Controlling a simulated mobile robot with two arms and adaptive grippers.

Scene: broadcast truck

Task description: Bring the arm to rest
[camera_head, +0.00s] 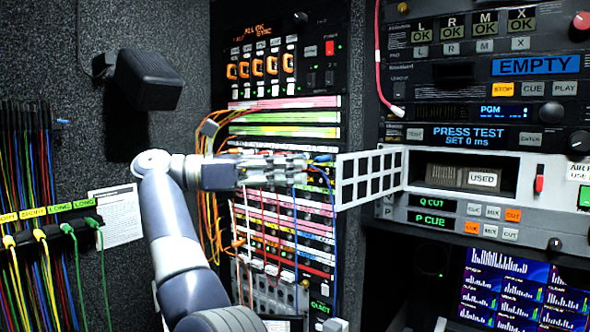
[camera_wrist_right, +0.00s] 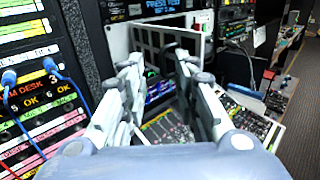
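My right arm (camera_head: 185,255) rises from the bottom of the head view and bends to the right at the wrist. My right gripper (camera_head: 300,169) points right in front of the patch rack, close to the white slotted panel (camera_head: 345,183). In the right wrist view its two fingers stand apart, with a clear gap between the fingertips (camera_wrist_right: 162,68) and nothing held there. The white slotted panel (camera_wrist_right: 145,38) shows beyond the fingers. My left gripper is in neither view.
The patch rack (camera_head: 285,125) has orange and blue cables hanging close to the gripper. Colored cables (camera_head: 35,200) hang on the left wall. A black box (camera_head: 148,78) juts out above my wrist. Equipment units (camera_head: 480,135) fill the right, above a screen (camera_head: 500,285).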

